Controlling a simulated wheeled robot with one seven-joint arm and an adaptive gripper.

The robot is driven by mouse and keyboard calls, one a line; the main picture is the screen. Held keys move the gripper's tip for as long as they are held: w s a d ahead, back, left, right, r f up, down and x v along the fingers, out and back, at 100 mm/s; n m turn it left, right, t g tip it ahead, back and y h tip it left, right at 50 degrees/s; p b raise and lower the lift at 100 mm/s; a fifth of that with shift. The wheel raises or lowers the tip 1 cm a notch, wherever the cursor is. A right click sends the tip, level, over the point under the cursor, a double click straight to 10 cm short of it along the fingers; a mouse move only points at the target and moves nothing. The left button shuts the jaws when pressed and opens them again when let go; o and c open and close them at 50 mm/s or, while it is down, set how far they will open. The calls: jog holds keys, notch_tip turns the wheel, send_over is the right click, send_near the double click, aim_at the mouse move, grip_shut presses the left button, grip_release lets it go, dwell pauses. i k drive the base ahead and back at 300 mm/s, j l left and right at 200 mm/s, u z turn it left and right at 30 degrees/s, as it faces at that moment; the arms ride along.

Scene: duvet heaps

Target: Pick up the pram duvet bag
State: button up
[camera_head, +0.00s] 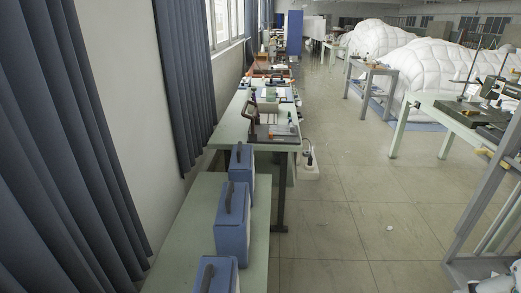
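Big white quilted duvet heaps (433,66) rise at the back right. Another white heap (375,38) stands farther back. I cannot make out which thing, if any, is the pram duvet bag. Several blue cases with dark handles stand in a row at the left: a near one (217,274), a middle one (233,218) and a farther one (242,165). My gripper is not in view.
A pale green bench (185,240) runs along the left wall, with a second bench (232,125) bearing tools behind it. A green-topped table (425,104) with equipment and a grey metal frame (480,200) stand at the right. The tiled floor (345,190) between is mostly clear.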

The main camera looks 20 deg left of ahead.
aim_at(242, 168)
jog(key=i+l+u, duration=0.1)
jog(key=l+u, duration=0.2)
jog(key=u, duration=0.15)
jog(key=i+l+u, duration=0.1)
jog(key=l+u, duration=0.2)
jog(key=u, duration=0.2)
jog(key=l+u, duration=0.3)
jog(key=u, duration=0.15)
jog(key=l, duration=0.95)
jog(key=i+l+u, duration=0.15)
jog(key=i+l, duration=0.75)
jog(key=i+l+u, duration=0.15)
jog(key=i+l, duration=0.8)
jog(key=l+u, duration=0.15)
jog(key=u, duration=0.85)
jog(key=i+l, duration=0.05)
